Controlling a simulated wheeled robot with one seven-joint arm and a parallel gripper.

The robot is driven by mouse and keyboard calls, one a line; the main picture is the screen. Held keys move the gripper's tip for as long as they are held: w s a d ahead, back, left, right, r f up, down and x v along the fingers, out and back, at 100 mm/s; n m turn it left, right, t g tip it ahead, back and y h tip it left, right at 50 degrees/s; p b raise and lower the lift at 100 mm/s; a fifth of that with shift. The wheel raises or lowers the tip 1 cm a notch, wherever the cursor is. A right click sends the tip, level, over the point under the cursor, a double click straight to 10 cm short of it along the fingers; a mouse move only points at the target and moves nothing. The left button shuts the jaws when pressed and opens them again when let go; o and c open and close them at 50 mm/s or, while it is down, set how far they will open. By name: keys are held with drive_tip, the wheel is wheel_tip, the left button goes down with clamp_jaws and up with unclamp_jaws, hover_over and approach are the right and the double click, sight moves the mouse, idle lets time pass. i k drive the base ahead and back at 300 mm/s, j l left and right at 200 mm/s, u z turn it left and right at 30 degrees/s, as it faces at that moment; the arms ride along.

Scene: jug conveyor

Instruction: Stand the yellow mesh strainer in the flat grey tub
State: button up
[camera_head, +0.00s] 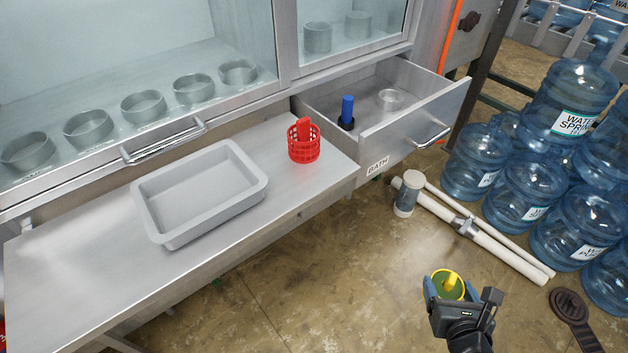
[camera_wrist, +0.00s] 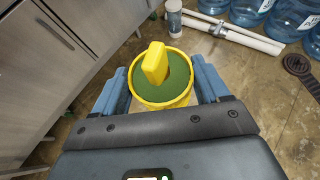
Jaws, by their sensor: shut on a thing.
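My gripper (camera_head: 447,290) is at the lower right, out over the floor and away from the bench. It is shut on the yellow mesh strainer (camera_head: 459,276), which has a yellow upright handle and a green inside. In the wrist view the strainer (camera_wrist: 153,101) sits between the two blue fingers, its rim facing the camera; its lower part is hidden. The flat grey tub (camera_head: 255,193) stands empty on the metal bench, left of the gripper and well apart from it.
A red mesh strainer (camera_head: 304,153) stands on the bench (camera_head: 90,262) right of the tub. An open drawer (camera_head: 418,118) marked BATH holds a blue-handled item (camera_head: 347,108) and a clear round dish (camera_head: 390,98). White pipes (camera_head: 490,239) and water jugs (camera_head: 533,190) occupy the floor at right.

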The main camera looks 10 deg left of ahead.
sight(203, 199)
drive_tip(key=l+u, duration=0.2)
drive_tip(key=u, duration=1.25)
drive_tip(key=l+u, duration=0.1)
drive_tip(key=l, duration=0.65)
drive_tip(key=k+l, duration=0.1)
drive_tip(key=l, duration=0.65)
drive_tip(key=l+u, duration=0.05)
